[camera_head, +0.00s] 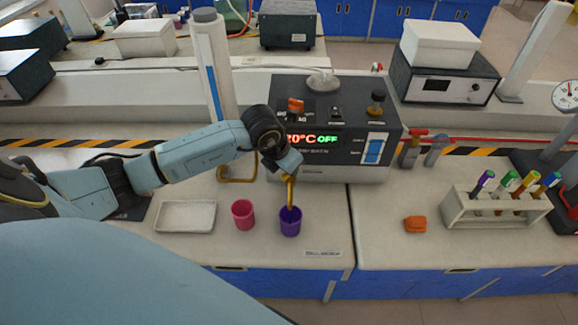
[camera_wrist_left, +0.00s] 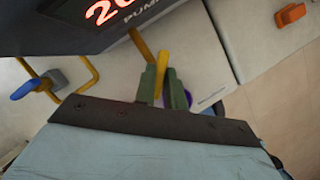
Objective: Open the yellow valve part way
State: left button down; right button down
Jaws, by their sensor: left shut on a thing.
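The yellow valve (camera_head: 290,195) is on the front of the grey pump unit (camera_head: 330,128), over a purple cup (camera_head: 290,222). My left gripper (camera_head: 289,176) reaches it from the left and hides its upper part. In the left wrist view, the green fingers of my left gripper (camera_wrist_left: 165,88) are closed around the yellow valve handle (camera_wrist_left: 159,68). The cup shows only as a purple sliver behind the fingers there. How far the handle is turned cannot be told. The unit's display reads 20°C and OFF. My right gripper is not in view.
A second yellow pipe (camera_head: 238,179) bends beside the unit; a blue handle (camera_wrist_left: 26,89) shows near it in the wrist view. A pink cup (camera_head: 243,214) and white tray (camera_head: 185,216) stand left. An orange object (camera_head: 415,224) and tube rack (camera_head: 497,207) stand right.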

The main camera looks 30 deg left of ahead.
pick_arm(q)
jog(key=c, duration=1.5)
grip_release()
jog(key=shift+o, duration=0.2)
jog(key=shift+r, duration=0.1)
jog(key=v, duration=1.3)
jog(key=shift+b, duration=0.3)
jog(key=shift+r, duration=0.15)
